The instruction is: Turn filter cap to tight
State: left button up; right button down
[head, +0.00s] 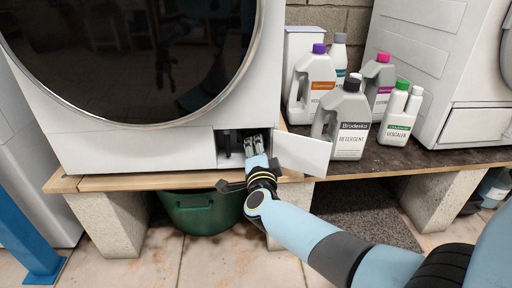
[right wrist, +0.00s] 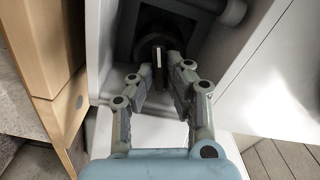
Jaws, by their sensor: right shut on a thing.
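The filter cap (right wrist: 158,38) shows dark in the right wrist view, set inside the recess at the foot of the washing machine. A raised grip ridge with a pale stripe (right wrist: 157,58) stands out from it, about upright in the picture. My right gripper (right wrist: 160,72) has its fingers on either side of this ridge and is shut on it. In the head view my right gripper (head: 254,143) reaches into the open recess (head: 230,147), and the cap is mostly hidden there. My left gripper is not in view.
The recess flap (head: 303,152) hangs open to the right of my wrist. A grey detergent bottle (head: 350,120) stands close beyond it, with several other bottles behind. The machine stands on a wooden-edged plinth (head: 120,182).

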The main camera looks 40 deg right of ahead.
jog(key=shift+f+m+b, duration=0.2)
jog(key=shift+m+b, duration=0.15)
jog(key=shift+m, duration=1.55)
jog(key=c, duration=1.3)
grip_release()
jog(key=shift+c, duration=0.2)
jog(key=v, duration=1.2)
